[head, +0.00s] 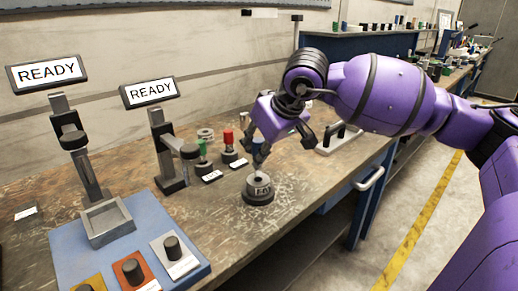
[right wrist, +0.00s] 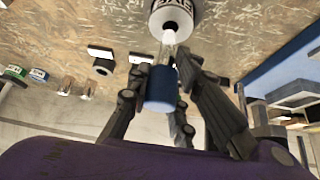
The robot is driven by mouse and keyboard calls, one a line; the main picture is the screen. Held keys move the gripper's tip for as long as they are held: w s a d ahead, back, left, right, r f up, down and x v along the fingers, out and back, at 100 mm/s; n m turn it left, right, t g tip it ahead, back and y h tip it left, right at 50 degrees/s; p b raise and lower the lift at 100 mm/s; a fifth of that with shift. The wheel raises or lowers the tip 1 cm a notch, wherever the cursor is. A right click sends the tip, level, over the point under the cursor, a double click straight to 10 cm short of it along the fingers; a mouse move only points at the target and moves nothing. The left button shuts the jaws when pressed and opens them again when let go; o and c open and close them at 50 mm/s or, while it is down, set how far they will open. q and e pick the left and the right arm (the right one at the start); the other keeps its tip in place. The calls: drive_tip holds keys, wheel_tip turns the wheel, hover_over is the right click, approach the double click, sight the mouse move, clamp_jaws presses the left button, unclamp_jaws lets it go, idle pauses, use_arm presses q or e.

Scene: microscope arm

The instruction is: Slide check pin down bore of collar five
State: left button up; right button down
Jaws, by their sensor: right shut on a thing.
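The collar (head: 258,190) is a grey ringed block with a pale label, standing upright near the bench's front edge. In the right wrist view the collar (right wrist: 187,16) is at the top, its label partly legible as ending in "VE", with a dark bore showing. The check pin has a blue handle (right wrist: 161,88) and a pale metal shank (right wrist: 168,45). My right gripper (head: 262,143) is shut on the pin's handle, above the collar. The shank points at the bore; its tip overlaps the near edge, and I cannot tell whether it is inside. My left gripper is out of view.
Green-topped (head: 203,152) and red-topped (head: 229,142) pieces stand left of my gripper. A grey stand (head: 168,150) carries a READY screen (head: 149,92). A blue base (head: 70,245) with buttons is at front left. A white-based handled rack (head: 338,138) is right.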

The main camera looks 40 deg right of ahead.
sight(259, 175)
drive_tip(key=shift+f, duration=0.3)
idle(0.5)
drive_tip(key=shift+f, duration=0.2)
drive_tip(key=shift+f+b, duration=0.3)
drive_tip(key=shift+b, duration=0.1)
drive_tip(key=shift+f, duration=0.5)
drive_tip(key=shift+f+b, duration=0.15)
drive_tip(key=shift+b, duration=0.15)
drive_tip(key=shift+f, duration=0.3)
